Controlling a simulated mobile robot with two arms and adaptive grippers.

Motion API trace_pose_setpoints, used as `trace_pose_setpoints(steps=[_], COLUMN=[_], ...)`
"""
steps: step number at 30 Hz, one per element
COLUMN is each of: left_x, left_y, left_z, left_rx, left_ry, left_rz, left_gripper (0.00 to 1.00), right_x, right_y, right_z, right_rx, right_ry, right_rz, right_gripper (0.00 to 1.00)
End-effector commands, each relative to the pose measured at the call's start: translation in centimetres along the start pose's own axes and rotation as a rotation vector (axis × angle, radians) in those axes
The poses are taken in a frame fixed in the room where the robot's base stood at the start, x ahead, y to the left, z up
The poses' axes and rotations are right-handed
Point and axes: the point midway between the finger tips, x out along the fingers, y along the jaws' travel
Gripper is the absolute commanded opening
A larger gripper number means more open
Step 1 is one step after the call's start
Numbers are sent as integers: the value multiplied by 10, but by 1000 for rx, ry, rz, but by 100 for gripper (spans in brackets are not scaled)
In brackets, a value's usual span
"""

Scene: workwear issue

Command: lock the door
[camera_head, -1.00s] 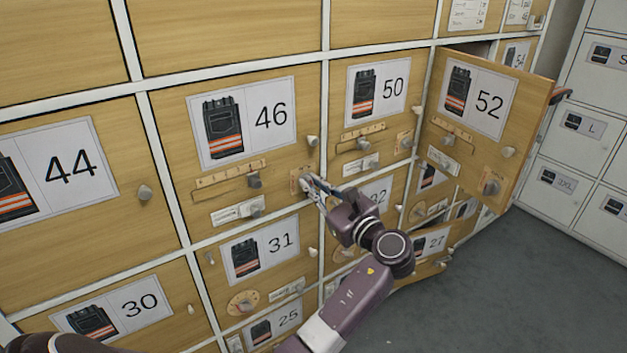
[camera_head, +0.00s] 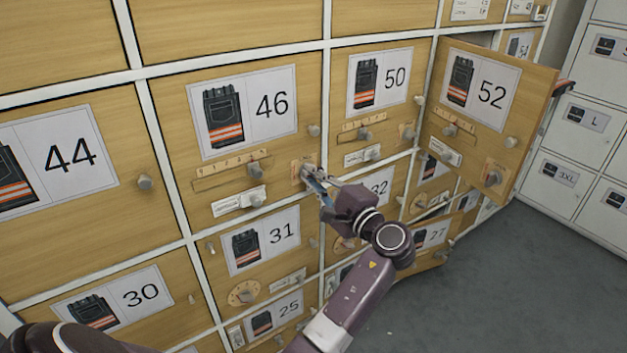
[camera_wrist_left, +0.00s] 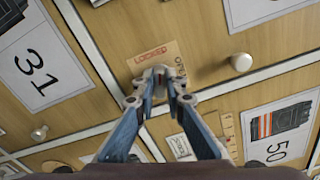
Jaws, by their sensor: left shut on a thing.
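Door 46 (camera_head: 180,130) is flush in the locker wall. At its lower right is a small tan plate (camera_wrist_left: 146,60) lettered LOCKED in red along one side and OPEN along another. A grey turn knob (camera_wrist_left: 158,70) sits on the plate. My left gripper (camera_head: 308,178) is at this knob, its two blue-sided fingers (camera_wrist_left: 159,88) shut on it from either side. The fingers partly hide the knob, and I cannot tell which word it points to. My right gripper is not in view.
Door 46 also has a round pull knob (camera_head: 314,130) and a slider (camera_head: 254,170) above a label strip. Door 52 (camera_head: 490,110) stands swung open to the right. Door 27 (camera_head: 433,238) is ajar lower down. Grey floor (camera_head: 480,290) is clear at right.

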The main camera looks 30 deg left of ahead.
Motion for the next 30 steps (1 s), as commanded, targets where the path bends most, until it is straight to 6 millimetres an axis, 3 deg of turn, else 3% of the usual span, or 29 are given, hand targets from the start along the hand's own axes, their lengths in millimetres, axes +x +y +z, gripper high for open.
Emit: trace_pose_setpoints(steps=[12, 30], left_x=[0, 0], left_y=[3, 2], left_z=[-1, 0], left_rx=[-271, -350], left_ry=[0, -1], left_rz=[1, 2], left_gripper=[0, 0], right_x=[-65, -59], right_y=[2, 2], right_z=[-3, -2], right_rx=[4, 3], right_ry=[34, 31], right_rz=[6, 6], right_gripper=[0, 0])
